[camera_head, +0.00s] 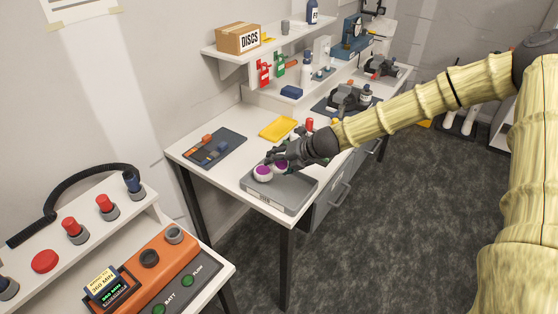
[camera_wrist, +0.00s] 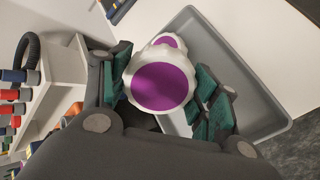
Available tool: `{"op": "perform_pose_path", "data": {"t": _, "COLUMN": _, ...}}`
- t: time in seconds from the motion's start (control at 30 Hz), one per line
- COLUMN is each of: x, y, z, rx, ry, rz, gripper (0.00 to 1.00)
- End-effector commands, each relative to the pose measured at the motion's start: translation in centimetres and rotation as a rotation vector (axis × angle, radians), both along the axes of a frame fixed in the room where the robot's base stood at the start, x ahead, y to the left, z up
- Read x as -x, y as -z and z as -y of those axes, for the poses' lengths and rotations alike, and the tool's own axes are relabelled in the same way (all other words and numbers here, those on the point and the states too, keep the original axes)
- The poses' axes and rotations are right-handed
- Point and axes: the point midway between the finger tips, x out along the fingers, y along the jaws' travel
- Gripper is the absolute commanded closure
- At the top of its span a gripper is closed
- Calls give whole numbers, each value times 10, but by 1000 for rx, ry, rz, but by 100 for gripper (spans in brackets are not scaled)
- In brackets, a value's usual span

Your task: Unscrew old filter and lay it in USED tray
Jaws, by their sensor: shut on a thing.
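A white filter with a magenta end face (camera_wrist: 163,88) sits between the jaws of my gripper (camera_wrist: 165,95) in the wrist view, and the jaws are shut on it. Part of a second white and magenta piece (camera_wrist: 170,40) shows just behind it. In the head view, my gripper (camera_head: 275,160) is low over the grey USED tray (camera_head: 292,196), with two white and magenta pieces at its fingertips, the left one (camera_head: 262,174) nearer the tray's left end. The tray also fills the right of the wrist view (camera_wrist: 270,118). I cannot tell whether the held filter touches the tray floor.
A dark tray with small blocks (camera_head: 213,147) lies left of the USED tray, and a yellow tray (camera_head: 278,128) lies behind it. Grey machines (camera_head: 347,98) stand farther along the bench. An orange control unit (camera_head: 150,268) is at front left. The tray's front right is bare.

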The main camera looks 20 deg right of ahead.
Motion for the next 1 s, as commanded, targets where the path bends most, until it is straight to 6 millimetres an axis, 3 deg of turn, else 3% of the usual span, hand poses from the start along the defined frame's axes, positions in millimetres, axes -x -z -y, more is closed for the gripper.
{"op": "perform_pose_path", "data": {"t": 0.6, "x": 1, "y": 56, "z": 5, "rx": 0, "ry": 5, "rz": 0, "gripper": 72}}
{"op": "perform_pose_path", "data": {"t": 1.0, "x": 1, "y": 67, "z": 3, "rx": -1, "ry": 4, "rz": 0, "gripper": 72}}
